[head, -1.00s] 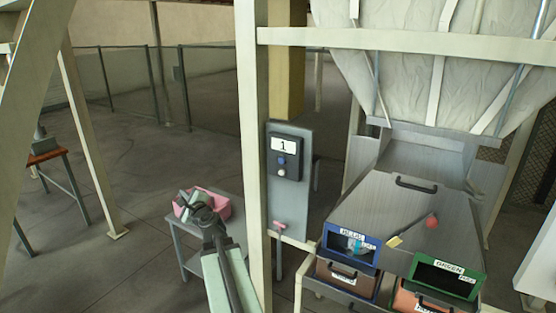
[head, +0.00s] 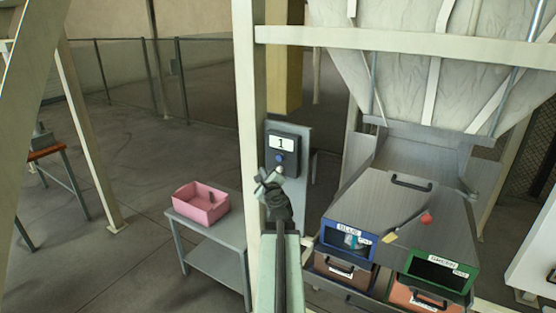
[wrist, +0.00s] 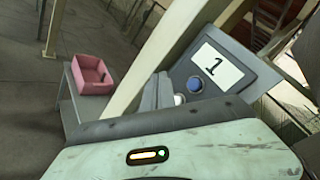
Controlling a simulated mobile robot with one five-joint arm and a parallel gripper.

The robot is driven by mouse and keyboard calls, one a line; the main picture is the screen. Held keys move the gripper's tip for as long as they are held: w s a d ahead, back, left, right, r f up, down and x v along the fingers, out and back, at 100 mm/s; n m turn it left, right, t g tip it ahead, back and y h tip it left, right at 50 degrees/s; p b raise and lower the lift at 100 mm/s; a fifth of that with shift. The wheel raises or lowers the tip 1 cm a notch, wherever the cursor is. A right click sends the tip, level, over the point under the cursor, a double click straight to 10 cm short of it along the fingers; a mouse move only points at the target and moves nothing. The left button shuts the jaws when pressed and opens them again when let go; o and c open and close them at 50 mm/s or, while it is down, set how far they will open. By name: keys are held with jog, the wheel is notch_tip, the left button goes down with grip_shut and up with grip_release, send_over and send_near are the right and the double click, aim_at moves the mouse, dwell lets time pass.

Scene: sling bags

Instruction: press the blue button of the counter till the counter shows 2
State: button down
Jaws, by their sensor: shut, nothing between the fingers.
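The counter (head: 283,147) is a dark box on a grey upright panel, and its white display reads 1. Its blue button (head: 280,157) sits under the display. In the wrist view the display (wrist: 217,65) also reads 1, with the blue button (wrist: 195,84) below it and a pale round button (wrist: 180,99) beside that. My gripper (head: 269,177) is shut and empty, and in the head view it appears just below and left of the blue button. It hides the counter's lower part there. I cannot tell whether it touches the counter.
A pale post (head: 248,110) stands close to the left of the counter. A pink bin (head: 201,205) rests on a grey table (head: 214,236) at the left. Right of the counter are a metal hopper table (head: 395,195), a blue-framed bin (head: 347,243) and a green-framed bin (head: 438,272).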

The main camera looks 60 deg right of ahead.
aim_at(278, 161)
jog(key=d, duration=0.8)
jog(key=shift+d, duration=0.4)
jog(key=shift+d, duration=0.1)
dwell(1.7)
jog(key=shift+d, duration=0.3)
jog(key=shift+d, duration=0.5)
dwell(0.6)
jog(key=shift+a, duration=0.95)
jog(key=shift+a, duration=0.1)
